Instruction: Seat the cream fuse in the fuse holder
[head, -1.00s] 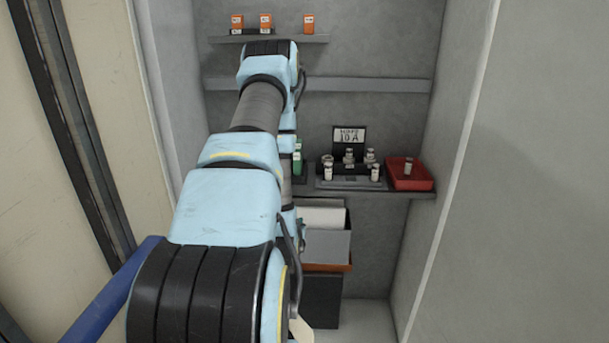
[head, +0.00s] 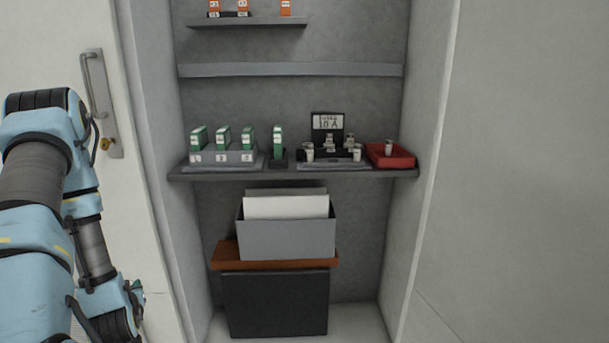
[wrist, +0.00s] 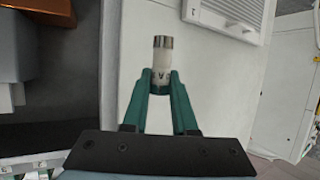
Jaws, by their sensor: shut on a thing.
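My gripper (wrist: 161,85) has teal fingers and is shut on the cream fuse (wrist: 162,65), a short cylinder with a metal cap and a small dark mark. The fuse stands out past the fingertips, and its lower end is hidden between them. In the wrist view it is in front of a pale panel, away from the shelf. In the head view the held fuse cannot be made out. The fuse holder (head: 331,154) is a dark block at the right of the middle shelf, with several small fuses and a "10 A" sign (head: 327,121) behind it.
A red tray (head: 404,161) with a small fuse-like piece stands right of the holder. Green modules in a grey rack (head: 227,158) stand left on the same shelf (head: 281,175). A grey bin (head: 286,239) is below. The cabinet's side walls stand close around the shelf.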

